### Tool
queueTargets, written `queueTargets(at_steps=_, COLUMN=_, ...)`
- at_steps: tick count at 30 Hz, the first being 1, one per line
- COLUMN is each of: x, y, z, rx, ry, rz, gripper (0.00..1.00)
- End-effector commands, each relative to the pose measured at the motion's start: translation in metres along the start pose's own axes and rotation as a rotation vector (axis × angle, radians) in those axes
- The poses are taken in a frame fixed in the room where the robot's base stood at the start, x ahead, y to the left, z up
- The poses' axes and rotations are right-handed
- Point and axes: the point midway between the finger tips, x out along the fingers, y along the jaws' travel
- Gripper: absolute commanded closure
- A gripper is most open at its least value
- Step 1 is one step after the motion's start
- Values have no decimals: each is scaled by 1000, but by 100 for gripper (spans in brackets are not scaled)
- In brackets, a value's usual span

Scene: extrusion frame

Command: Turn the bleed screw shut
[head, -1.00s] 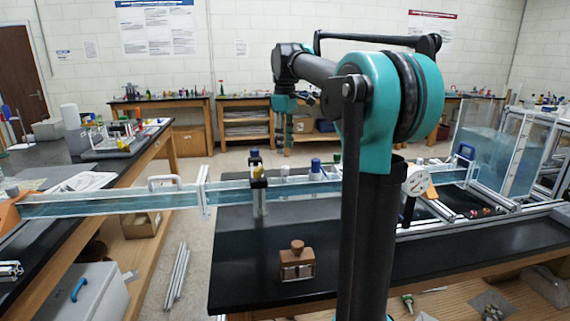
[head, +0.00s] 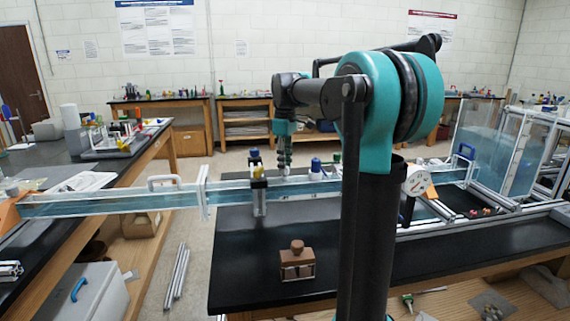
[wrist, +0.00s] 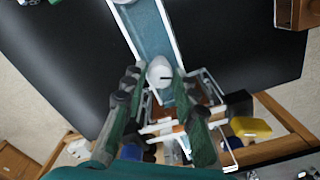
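A white round knob (wrist: 160,72) sits on the clear water channel in the wrist view; it looks like the bleed screw, but I cannot make out a slot or thread. My gripper (wrist: 157,82) is open, with one dark green finger on each side of the knob near its tips. I cannot tell whether the fingers touch it. In the head view my gripper (head: 285,168) points down over the channel (head: 110,204), just right of a black and yellow fitting (head: 257,168). The screw itself is hard to pick out there.
A blue-capped fitting (head: 316,166) stands close to the right of my gripper. A brown block with a knob (head: 297,262) sits on the black bench (head: 240,285). A clear water tank (head: 492,150) is at the right. The bench front is mostly clear.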

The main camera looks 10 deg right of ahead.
Motion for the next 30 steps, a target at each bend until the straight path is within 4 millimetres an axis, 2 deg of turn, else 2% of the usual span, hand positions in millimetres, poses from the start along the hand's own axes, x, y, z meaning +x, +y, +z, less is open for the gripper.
queueTargets(at_steps=1, x=0, y=0, z=0, rx=0, ry=0, rz=0, gripper=81)
queueTargets(at_steps=6, x=0, y=0, z=0, rx=0, ry=0, rz=0, gripper=100)
queueTargets(at_steps=17, x=0, y=0, z=0, rx=54, ry=0, rz=0, gripper=100)
queueTargets(at_steps=30, x=0, y=0, z=0, rx=393, ry=0, rz=0, gripper=100)
